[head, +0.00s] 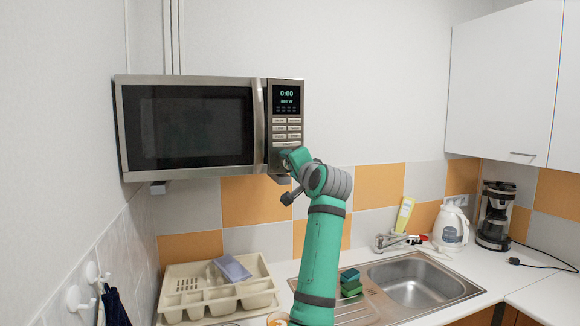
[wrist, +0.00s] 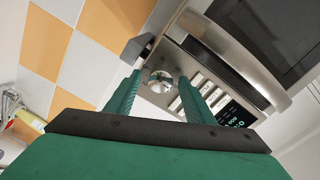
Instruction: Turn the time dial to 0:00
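The microwave (head: 190,84) is mounted on the wall, with its control panel on the right side. Its display (head: 287,97) reads 0:00, with smaller text below. In the wrist view the display (wrist: 236,112) shows tilted. The time dial (wrist: 160,83) is a round silver knob at the end of the panel beside the button rows. My gripper (wrist: 160,77) is open, with one green finger on each side of the dial. I cannot tell whether the fingers touch it. In the head view my gripper (head: 288,160) is at the panel's lower part and hides the dial.
The door handle (head: 259,125) runs beside the panel. Below, the counter holds a beige cutlery tray (head: 172,305) and a metal sink (head: 420,283). A white kettle (head: 452,226) and a coffee maker (head: 496,215) stand at the right. The wall right of the microwave is clear.

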